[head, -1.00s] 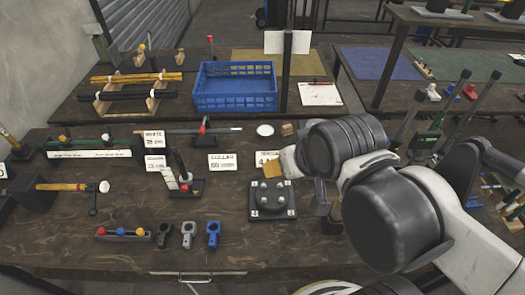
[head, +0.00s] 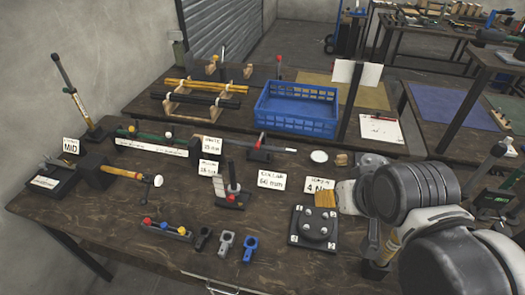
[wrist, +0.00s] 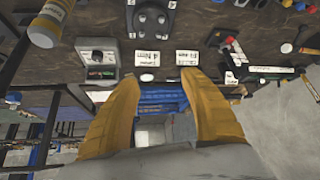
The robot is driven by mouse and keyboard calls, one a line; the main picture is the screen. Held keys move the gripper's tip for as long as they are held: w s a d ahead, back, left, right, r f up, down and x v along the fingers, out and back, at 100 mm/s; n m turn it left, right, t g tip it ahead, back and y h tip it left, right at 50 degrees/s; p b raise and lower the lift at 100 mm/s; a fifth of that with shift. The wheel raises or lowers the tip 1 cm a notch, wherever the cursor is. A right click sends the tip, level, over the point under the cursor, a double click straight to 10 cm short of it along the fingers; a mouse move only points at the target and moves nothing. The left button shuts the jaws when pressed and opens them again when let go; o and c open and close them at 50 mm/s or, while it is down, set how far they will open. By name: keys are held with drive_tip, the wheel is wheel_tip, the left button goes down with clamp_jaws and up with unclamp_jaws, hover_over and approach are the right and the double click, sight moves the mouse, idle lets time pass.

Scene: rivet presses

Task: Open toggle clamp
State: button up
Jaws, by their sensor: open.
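I cannot tell for sure which fixture is the toggle clamp. A small black fixture with an upright dark handle (head: 233,178) stands mid-table in the head view, behind the row of rod-end parts. Behind it, a low fixture with a red knob (head: 262,139) carries a long grey bar. My gripper (wrist: 160,77) is open and empty in the wrist view, its two yellow fingers spread above the table. In the head view one yellow finger (head: 326,198) shows beside the bolted black plate, right of both fixtures and apart from them. My arm hides the table's right part.
The bolted black plate (head: 318,229) lies near my gripper. Small sign cards (head: 271,180) stand around the fixtures. Black, grey and blue rod-end parts (head: 251,246) lie near the front edge. A blue crate (head: 297,108) sits on the rear table.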

sight(260, 141)
idle(0.4)
